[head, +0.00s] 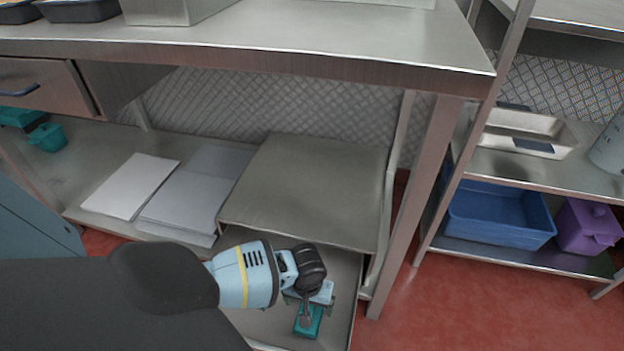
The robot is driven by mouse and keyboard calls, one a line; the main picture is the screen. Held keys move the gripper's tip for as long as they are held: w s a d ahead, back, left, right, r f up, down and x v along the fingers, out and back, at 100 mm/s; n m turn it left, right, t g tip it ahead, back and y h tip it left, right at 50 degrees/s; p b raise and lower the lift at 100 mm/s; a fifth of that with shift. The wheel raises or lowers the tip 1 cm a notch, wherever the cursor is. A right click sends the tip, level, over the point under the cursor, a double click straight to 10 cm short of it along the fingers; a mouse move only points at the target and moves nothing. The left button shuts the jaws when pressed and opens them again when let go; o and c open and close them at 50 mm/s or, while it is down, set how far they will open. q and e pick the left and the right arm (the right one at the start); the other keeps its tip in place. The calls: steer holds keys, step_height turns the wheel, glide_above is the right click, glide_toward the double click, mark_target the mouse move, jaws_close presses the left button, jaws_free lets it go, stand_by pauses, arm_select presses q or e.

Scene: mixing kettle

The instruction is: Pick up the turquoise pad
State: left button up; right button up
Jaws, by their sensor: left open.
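The turquoise pad (309,320) lies on the low metal shelf under the workbench, near its front right. My left gripper (306,314) is right at the pad, pointing down, with its fingers over the pad's upper part. It is open. The wrist and fingers hide part of the pad, and I cannot tell whether the fingers touch it. My right gripper is not in view.
A raised metal shelf (310,185) stands just behind my left gripper. White paper stacks (130,185) lie to its left. A table leg (415,200) rises to the right. Blue (500,215) and purple (585,228) containers sit on the right rack.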

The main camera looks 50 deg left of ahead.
arm_select(q)
steer(key=shift+a+f, duration=0.1)
steer(key=shift+f, duration=0.1)
steer(key=shift+w, duration=0.1)
steer(key=shift+f, duration=0.15)
steer(key=shift+f+b, duration=0.85)
steer(key=shift+f, duration=0.35)
steer(key=shift+w+a+f+b, duration=0.1)
steer(key=shift+f+b, duration=0.3)
steer(key=shift+f, duration=0.1)
step_height(320, 180, down, 4)
steer(key=b, duration=0.3)
steer(key=shift+w+a+f, duration=0.1)
